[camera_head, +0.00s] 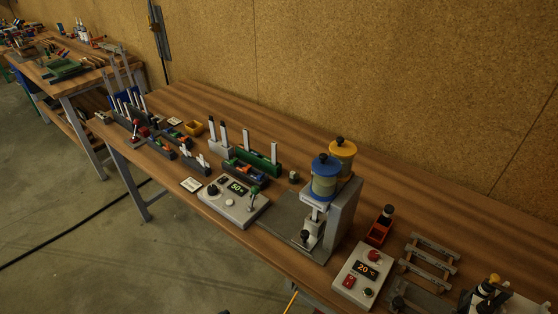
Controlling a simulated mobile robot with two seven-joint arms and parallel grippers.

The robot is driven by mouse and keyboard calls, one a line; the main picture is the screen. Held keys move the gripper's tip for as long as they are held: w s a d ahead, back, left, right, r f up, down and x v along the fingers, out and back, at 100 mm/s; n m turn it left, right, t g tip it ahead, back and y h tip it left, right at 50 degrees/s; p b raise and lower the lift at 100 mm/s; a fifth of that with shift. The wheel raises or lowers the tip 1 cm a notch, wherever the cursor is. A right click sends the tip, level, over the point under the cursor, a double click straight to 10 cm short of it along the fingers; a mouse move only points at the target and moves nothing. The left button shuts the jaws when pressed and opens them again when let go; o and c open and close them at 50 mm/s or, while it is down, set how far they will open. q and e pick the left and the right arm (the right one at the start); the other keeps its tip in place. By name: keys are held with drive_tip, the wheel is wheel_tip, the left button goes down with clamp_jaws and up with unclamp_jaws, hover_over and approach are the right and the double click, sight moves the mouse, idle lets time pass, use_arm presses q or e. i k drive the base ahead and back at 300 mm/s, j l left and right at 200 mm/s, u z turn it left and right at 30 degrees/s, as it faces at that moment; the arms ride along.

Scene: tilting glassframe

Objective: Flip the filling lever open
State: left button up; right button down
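The filling station (343,213) is a grey metal stand on the workbench, right of the picture's middle. A blue-lidded container (325,178) and a yellow-lidded container (343,150) sit at its top, each with a black knob. Below the blue one is a pale metal fitting (314,213), with a black knob (305,235) low at its front. This may be the filling lever; its exact position is too small to tell. Neither of my grippers is clearly in view.
A second control box (361,276) reading 20 has a red button. A red bin (378,234), a slatted rack (430,262) and a small device (490,290) stand right. Tool racks (258,160) crowd the left. Bare bench (440,205) runs along the back wall.

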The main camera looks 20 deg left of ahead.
sight(256, 190)
drive_tip(key=i+j, duration=0.1)
drive_tip(key=j, duration=0.65)
drive_tip(key=i+j, duration=0.1)
drive_tip(key=j, duration=0.6)
drive_tip(key=i+j+z, duration=0.1)
drive_tip(key=j, duration=0.65)
drive_tip(key=i+j, duration=0.1)
drive_tip(key=j, duration=0.6)
drive_tip(key=i+j, duration=0.1)
drive_tip(key=j, duration=0.65)
drive_tip(key=z, duration=0.05)
